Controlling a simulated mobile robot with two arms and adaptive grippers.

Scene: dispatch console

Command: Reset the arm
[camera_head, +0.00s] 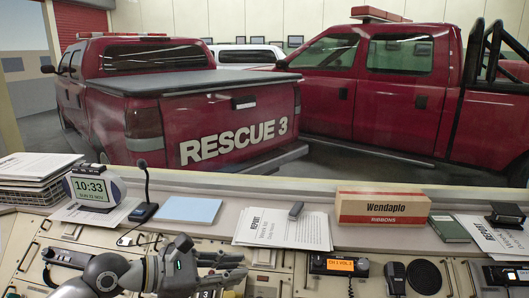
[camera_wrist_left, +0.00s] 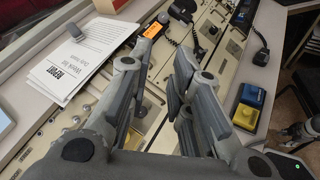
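My left gripper (camera_head: 238,269) reaches in low over the console from the left in the camera_head view, its fingers pointing right. In the left wrist view its two grey fingers (camera_wrist_left: 161,65) stand apart, with console panel visible between them and nothing held. It is open. My right gripper is outside the camera_head view. A grey jointed shape (camera_wrist_left: 299,131) at the right edge of the left wrist view may be part of my right arm; it is too small to tell its state.
The console (camera_head: 290,284) lies below the gripper. Near it are report papers (camera_head: 281,229) with a stapler-like grey object (camera_head: 296,210), a radio (camera_head: 339,265) with an orange display, a desk microphone (camera_head: 143,209), a clock (camera_head: 92,188) and a ribbon box (camera_head: 383,207). Red trucks stand behind.

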